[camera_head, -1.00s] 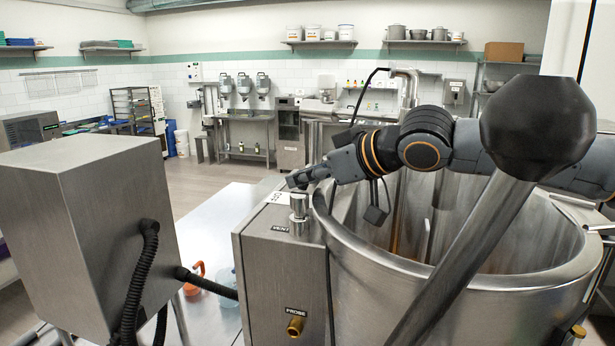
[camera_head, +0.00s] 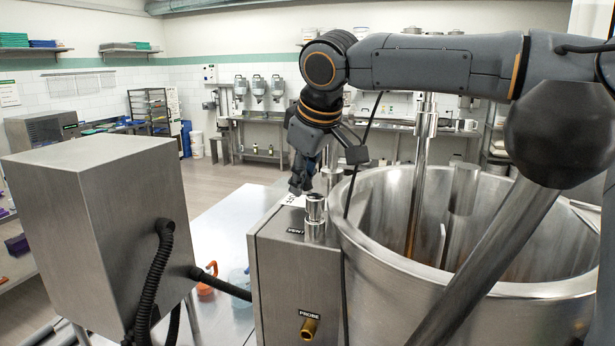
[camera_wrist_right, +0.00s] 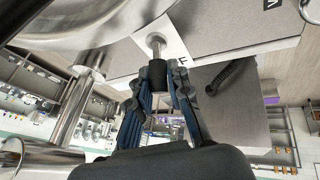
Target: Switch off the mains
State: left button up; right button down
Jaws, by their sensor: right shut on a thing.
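The mains switch is a short metal lever (camera_wrist_right: 155,43) with a black cylindrical grip (camera_wrist_right: 157,74), on a steel control box (camera_head: 275,275). A white label (camera_wrist_right: 172,38) lies at its base, with the letter F showing. My right gripper (camera_head: 300,186) points down at the top of the box, behind the metal post marked VENT (camera_head: 314,213). In the right wrist view my right gripper (camera_wrist_right: 158,80) has its fingers on both sides of the black grip, shut on it. The fingers hide the lever in the head view. My left gripper is not in view.
A big steel kettle (camera_head: 385,270) stands right of the box. A thick rod with a black ball end (camera_head: 560,130) crosses the right foreground. A steel cabinet (camera_head: 95,235) with black hoses (camera_head: 150,280) stands at left. A brass PROBE fitting (camera_head: 309,329) sticks out in front.

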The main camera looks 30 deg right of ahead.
jog(key=shift+w+a+g+h, duration=0.1)
jog(key=shift+g+h, duration=0.2)
dwell(0.4)
jog(key=c, duration=1.3)
grip_release()
jog(key=shift+f, duration=0.1)
jog(key=shift+o, duration=0.2)
jog(key=shift+w, duration=0.15)
jog(key=v, duration=1.2)
jog(key=shift+w, duration=0.1)
jog(key=shift+f, duration=0.1)
